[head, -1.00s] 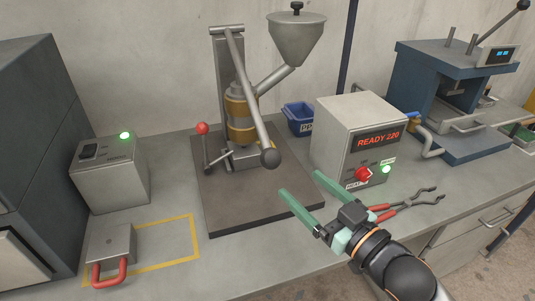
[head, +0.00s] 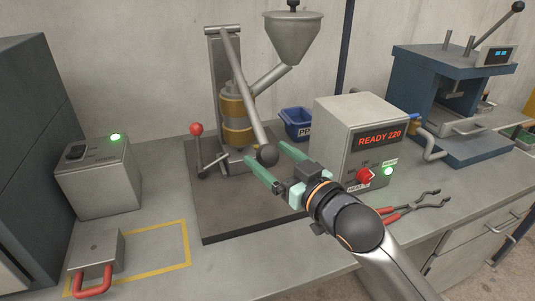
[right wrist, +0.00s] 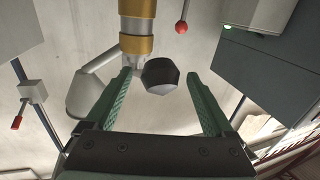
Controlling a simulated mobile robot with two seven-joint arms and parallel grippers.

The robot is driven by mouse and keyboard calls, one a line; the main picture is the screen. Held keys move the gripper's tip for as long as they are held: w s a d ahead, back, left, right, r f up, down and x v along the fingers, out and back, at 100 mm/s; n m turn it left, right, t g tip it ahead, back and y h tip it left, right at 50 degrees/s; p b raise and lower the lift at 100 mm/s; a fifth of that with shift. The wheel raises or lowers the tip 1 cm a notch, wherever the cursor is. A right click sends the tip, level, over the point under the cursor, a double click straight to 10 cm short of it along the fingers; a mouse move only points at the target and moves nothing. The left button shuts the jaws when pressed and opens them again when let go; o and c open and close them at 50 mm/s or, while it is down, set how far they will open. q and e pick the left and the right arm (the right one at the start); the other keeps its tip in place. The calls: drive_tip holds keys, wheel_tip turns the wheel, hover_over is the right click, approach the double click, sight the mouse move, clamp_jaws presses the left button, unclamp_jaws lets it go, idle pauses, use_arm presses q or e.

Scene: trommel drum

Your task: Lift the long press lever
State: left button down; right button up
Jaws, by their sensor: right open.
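The long press lever (head: 248,98) is a grey metal bar. It slants down from the top of the press column (head: 217,75) to a dark round knob (head: 268,155) at its lower end. My right gripper (head: 263,152) is open, with its green fingers on either side of the knob in the head view. In the right wrist view the knob (right wrist: 160,75) shows between and beyond the two fingertips (right wrist: 160,76). I cannot tell whether the fingers touch it. My left gripper is not in view.
A short lever with a red ball (head: 196,129) stands left of the press. A control box (head: 345,135) reading READY 220 stands to the right, with red-handled tongs (head: 410,206) in front. A blue bin (head: 297,123) is behind. A red-handled block (head: 97,255) lies front left.

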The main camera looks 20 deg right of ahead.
drive_tip(key=shift+x, duration=0.8)
drive_tip(key=shift+c, duration=0.2)
clamp_jaws()
